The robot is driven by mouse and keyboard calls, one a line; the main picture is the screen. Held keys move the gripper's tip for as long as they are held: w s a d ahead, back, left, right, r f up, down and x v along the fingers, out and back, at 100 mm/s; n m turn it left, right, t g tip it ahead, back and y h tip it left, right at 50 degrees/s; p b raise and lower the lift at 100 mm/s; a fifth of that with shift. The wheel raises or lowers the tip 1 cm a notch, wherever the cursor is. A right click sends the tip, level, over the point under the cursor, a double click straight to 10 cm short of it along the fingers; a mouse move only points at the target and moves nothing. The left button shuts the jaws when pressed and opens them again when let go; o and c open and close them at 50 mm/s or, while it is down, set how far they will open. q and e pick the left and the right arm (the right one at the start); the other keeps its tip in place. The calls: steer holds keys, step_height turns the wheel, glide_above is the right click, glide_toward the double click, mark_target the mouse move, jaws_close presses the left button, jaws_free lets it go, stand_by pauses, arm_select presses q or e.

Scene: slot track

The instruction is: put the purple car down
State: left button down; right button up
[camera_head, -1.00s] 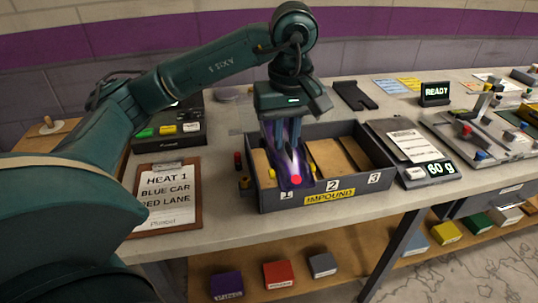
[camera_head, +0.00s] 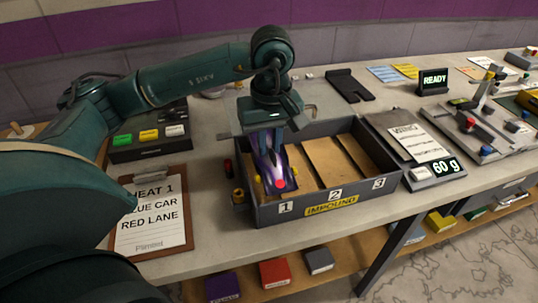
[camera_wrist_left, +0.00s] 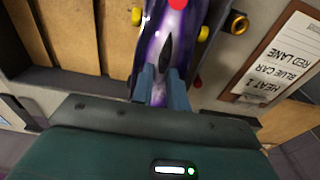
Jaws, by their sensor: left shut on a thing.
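The purple car (camera_head: 270,168) has a dark streaked body and a red nose. It is at the left end of the impound box (camera_head: 312,217), at the compartment marked 1, tilted nose-down toward the front wall. My left gripper (camera_head: 265,140) is shut on the car's rear from above. In the left wrist view the fingers (camera_wrist_left: 160,86) pinch the purple car (camera_wrist_left: 178,38), with yellow wheels showing beside it. I cannot tell whether the car touches the compartment floor. My right gripper is not in view.
Compartments 2 and 3 (camera_head: 330,160) look empty. A clipboard (camera_head: 152,215) reading HEAT 1, blue car, red lane lies to the left. A scale (camera_head: 430,172) reading 60 g stands right of the box. Small round parts (camera_head: 238,196) sit by its left wall.

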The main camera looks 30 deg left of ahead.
mark_target(270, 147)
arm_select(q)
step_height(270, 147, down, 4)
steer(key=shift+r, duration=0.15)
steer(key=shift+f+b, duration=0.5)
steer(key=c, duration=1.8)
jaws_free()
steer(key=shift+o, duration=0.6)
steer(key=o, duration=0.3)
